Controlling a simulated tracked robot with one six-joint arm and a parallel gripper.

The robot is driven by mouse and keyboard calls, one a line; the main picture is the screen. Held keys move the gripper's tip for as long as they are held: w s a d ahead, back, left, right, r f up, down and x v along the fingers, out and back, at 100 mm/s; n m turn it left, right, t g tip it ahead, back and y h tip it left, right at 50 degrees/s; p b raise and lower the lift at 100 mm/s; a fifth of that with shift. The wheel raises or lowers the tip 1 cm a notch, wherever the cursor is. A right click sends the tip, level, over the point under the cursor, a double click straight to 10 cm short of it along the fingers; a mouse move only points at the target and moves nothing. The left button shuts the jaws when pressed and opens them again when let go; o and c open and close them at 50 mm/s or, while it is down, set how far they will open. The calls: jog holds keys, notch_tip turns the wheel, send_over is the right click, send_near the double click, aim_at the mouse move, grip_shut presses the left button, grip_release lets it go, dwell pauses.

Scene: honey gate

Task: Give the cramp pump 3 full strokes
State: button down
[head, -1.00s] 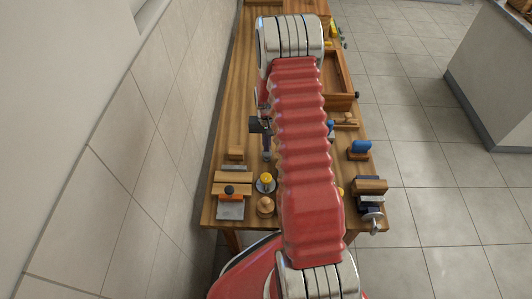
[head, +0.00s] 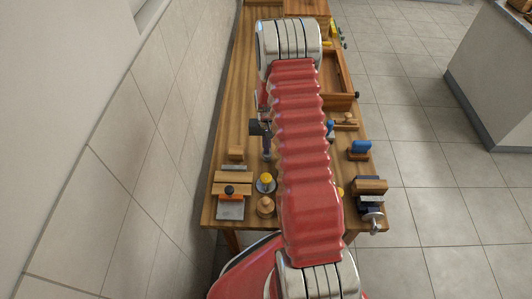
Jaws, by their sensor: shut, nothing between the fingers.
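A round grey piece with a yellow top (head: 266,180) stands upright on the wooden bench (head: 236,117), left of my arm. It looks like the cramp pump, but I cannot be sure. My gripper (head: 267,157) points down, shut and empty, just beyond the yellow top in the picture. I see a gap between them in the picture, but I cannot tell the gripper's height. My red arm hides the middle of the bench.
Left of the yellow top is a wooden block with an orange knob and metal plate (head: 231,209). A round wooden piece (head: 265,206) stands in front. A vise (head: 371,205), blue-handled piece (head: 360,149) and open wooden tray (head: 338,98) are on the right. The tiled wall is close on the left.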

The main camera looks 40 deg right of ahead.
jog(key=shift+f, duration=0.85)
jog(key=shift+r, duration=1.55)
jog(key=shift+f, duration=1.55)
jog(key=shift+r, duration=0.15)
dwell(0.5)
jog(key=shift+r, duration=1.4)
jog(key=shift+r, duration=0.1)
jog(key=shift+r, duration=2.4)
jog(key=shift+s, duration=0.15)
